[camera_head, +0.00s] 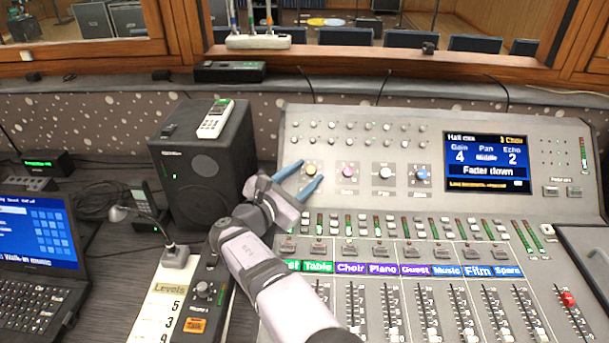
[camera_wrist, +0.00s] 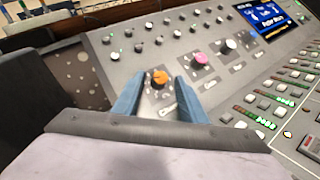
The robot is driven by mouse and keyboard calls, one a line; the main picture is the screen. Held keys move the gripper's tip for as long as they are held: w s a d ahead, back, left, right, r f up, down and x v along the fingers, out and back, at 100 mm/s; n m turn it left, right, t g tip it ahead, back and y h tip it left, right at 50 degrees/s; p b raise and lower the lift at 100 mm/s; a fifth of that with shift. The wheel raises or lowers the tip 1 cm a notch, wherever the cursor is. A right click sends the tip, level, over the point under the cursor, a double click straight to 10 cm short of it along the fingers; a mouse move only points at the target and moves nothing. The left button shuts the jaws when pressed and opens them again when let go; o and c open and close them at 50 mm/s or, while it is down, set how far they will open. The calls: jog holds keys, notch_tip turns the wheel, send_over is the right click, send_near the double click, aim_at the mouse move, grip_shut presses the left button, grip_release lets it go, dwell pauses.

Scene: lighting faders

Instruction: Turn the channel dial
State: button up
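The leftmost of several large dials on the mixing desk is orange-yellow (camera_head: 311,169) and stands at the upper left of the panel. In the wrist view the same orange dial (camera_wrist: 160,77) shows between my fingertips; the label below it is too small to read surely. My gripper (camera_head: 310,172), with two blue fingers, is open with one finger on each side of this dial. In the wrist view gaps show between the dial and both fingers of my gripper (camera_wrist: 160,80); I cannot tell how far above the panel the tips are.
A pink dial (camera_head: 348,171), a white dial (camera_head: 385,173) and a blue dial (camera_head: 421,173) stand to the right. A black speaker (camera_head: 203,160) stands left of the gripper; faders fill the front.

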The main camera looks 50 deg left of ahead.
jog(key=shift+b+v, duration=0.75)
jog(key=shift+v, duration=2.9)
jog(key=shift+w, duration=0.1)
jog(key=w+d+r+n+t+p, duration=0.1)
jog(key=w+d+r+n, duration=0.2)
jog(key=w+d+r, duration=0.3)
jog(key=s+f+n+y, duration=0.1)
jog(key=f, duration=0.1)
jog(key=s+f+n+g+y, duration=0.1)
jog(key=n+y, duration=0.1)
jog(key=a+f+n+y, duration=0.1)
jog(key=f+y, duration=0.1)
jog(key=shift+s+f+n+g, duration=0.35)
jog(key=shift+s+n+g, duration=0.05)
jog(key=shift+s+a+f+n+g+y, duration=0.4)
jog(key=shift+s+a+f+g+y, duration=0.15)
jog(key=shift+s+a+y, duration=0.2)
jog(key=shift+s, duration=0.1)
